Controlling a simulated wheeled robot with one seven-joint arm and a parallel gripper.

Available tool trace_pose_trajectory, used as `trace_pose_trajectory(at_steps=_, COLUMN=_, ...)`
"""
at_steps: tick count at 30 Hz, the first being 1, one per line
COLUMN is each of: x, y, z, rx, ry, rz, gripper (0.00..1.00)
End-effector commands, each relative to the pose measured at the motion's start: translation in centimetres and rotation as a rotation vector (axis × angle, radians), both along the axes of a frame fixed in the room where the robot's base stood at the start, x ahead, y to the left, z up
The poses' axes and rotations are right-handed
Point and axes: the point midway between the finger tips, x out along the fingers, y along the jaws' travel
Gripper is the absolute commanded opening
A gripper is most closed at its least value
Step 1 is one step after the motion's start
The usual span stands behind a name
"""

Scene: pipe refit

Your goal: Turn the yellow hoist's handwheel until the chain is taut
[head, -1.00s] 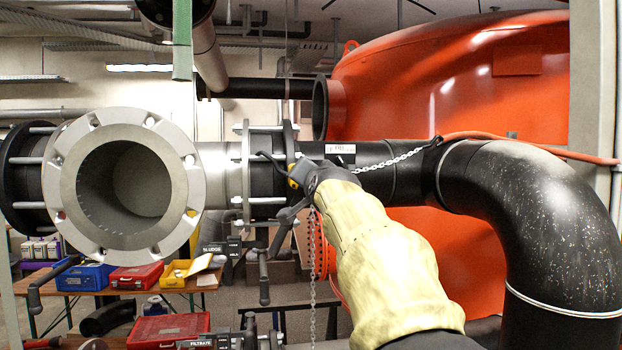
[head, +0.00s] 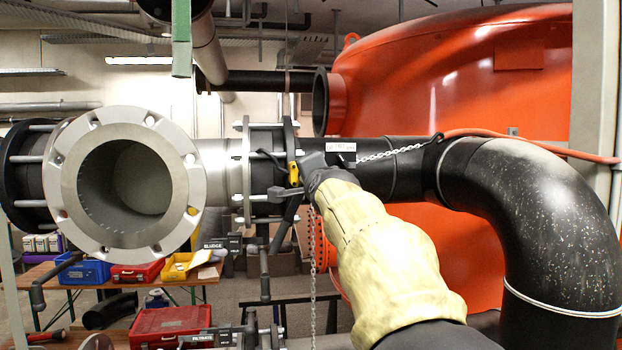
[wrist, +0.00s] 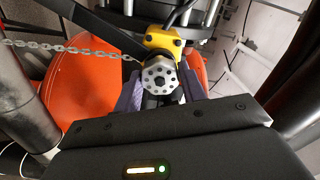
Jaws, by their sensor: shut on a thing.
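The yellow hoist (head: 293,173) sits against the flanged joint of the pipe, mostly behind my gripper in the head view. In the wrist view its yellow body (wrist: 163,40) shows above the handwheel (wrist: 159,78), a round grey disc with holes. My gripper (wrist: 160,92) is shut on the handwheel, with a finger pad on each side of it. In the head view my gripper (head: 315,168) hides the handwheel. The chain (head: 390,153) runs from near the hoist right to a dark strap on the black pipe. It looks nearly straight in the wrist view (wrist: 70,48).
A loose chain end (head: 313,270) hangs below the hoist. The open grey flange (head: 125,185) is at left and the black pipe elbow (head: 540,210) at right. An orange tank (head: 450,95) stands behind. A bench with bins and a red toolbox (head: 170,325) is below.

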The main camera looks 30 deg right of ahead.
Motion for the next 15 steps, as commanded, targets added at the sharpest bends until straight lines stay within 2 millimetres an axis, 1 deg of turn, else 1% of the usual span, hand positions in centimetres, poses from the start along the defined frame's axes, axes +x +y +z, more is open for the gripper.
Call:
trace_pose_trajectory(at_steps=6, x=0.0, y=-0.05, z=-0.06, rx=-0.002, ry=0.001, rz=-0.001, gripper=0.18)
trace_pose_trajectory(at_steps=7, x=-0.01, y=-0.06, z=-0.05, rx=-0.002, ry=0.001, rz=-0.001, gripper=0.45)
trace_pose_trajectory(at_steps=9, x=-0.01, y=-0.06, z=-0.05, rx=-0.002, ry=0.001, rz=-0.001, gripper=0.58)
trace_pose_trajectory(at_steps=10, x=0.0, y=-0.05, z=-0.04, rx=-0.002, ry=0.001, rz=-0.001, gripper=0.62)
trace_pose_trajectory(at_steps=15, x=0.0, y=-0.04, z=-0.03, rx=-0.003, ry=0.001, rz=-0.001, gripper=0.62)
